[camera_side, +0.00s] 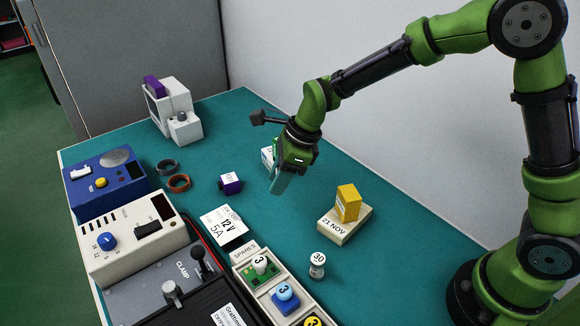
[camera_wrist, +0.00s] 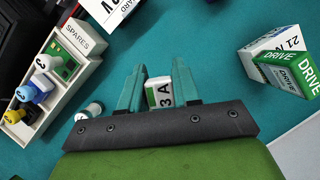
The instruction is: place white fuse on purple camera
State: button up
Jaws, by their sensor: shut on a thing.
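My gripper (camera_side: 277,190) is above the middle of the table, teal fingers pointing down. In the wrist view its fingers (camera_wrist: 158,88) are shut on the white fuse (camera_wrist: 160,93), a small white block with green edges and "3A" on it. In the side view the fingers hide the fuse. Two things show purple: a small purple cube (camera_side: 230,184) with a white label lies on the table left of my gripper, and a purple block (camera_side: 153,87) sits on a white device (camera_side: 181,112) at the far left. I cannot tell which is the purple camera.
The spares rack (camera_side: 241,256), a white-topped cylinder (camera_side: 317,265), a 12V unit (camera_side: 225,225) and two rings (camera_side: 178,182) also stand around.

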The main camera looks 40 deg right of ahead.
jog(key=shift+w+a+r+m+t, duration=0.1)
jog(key=shift+w+m+t, duration=0.1)
jog(key=shift+m, duration=0.35)
jog(key=shift+w+r+m+t, duration=0.1)
jog(key=shift+w+m, duration=0.05)
jog(key=shift+m, duration=0.4)
send_over(224, 179)
jog(key=shift+s+f+h, duration=0.1)
jog(key=shift+f+h, duration=0.2)
jog(key=shift+f, duration=2.3)
jog(key=shift+f, duration=0.1)
jog(key=o, duration=1)
jog(key=shift+o, duration=0.2)
